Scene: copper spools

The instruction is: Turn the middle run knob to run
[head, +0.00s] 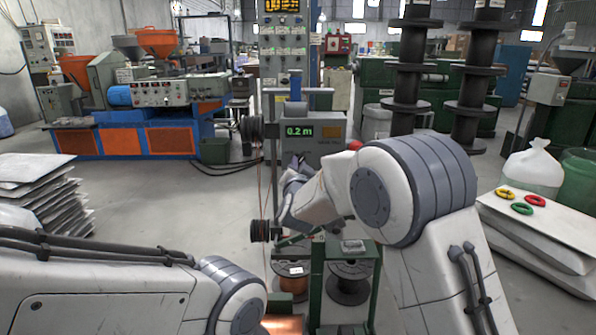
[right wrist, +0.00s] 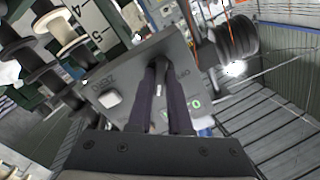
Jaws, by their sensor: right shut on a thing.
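The grey control box (head: 322,152) with a green "0.2 m" display stands at the centre of the head view. Its grey panel (right wrist: 125,90) fills the middle of the right wrist view, tilted, with a pale square button and a green-lit mark. My right gripper (head: 298,163) is at the box's lower front. In the right wrist view its two dark fingers (right wrist: 162,72) are closed together at the panel, on a small dark knob mostly hidden between them. Which way the knob points cannot be told. My left arm shows at lower left, but its gripper is out of view.
Tall stacked black reels (head: 410,75) stand to the right. A panel (head: 283,45) with several knobs rises behind. Coloured rings (head: 522,208) lie on sheets at right.

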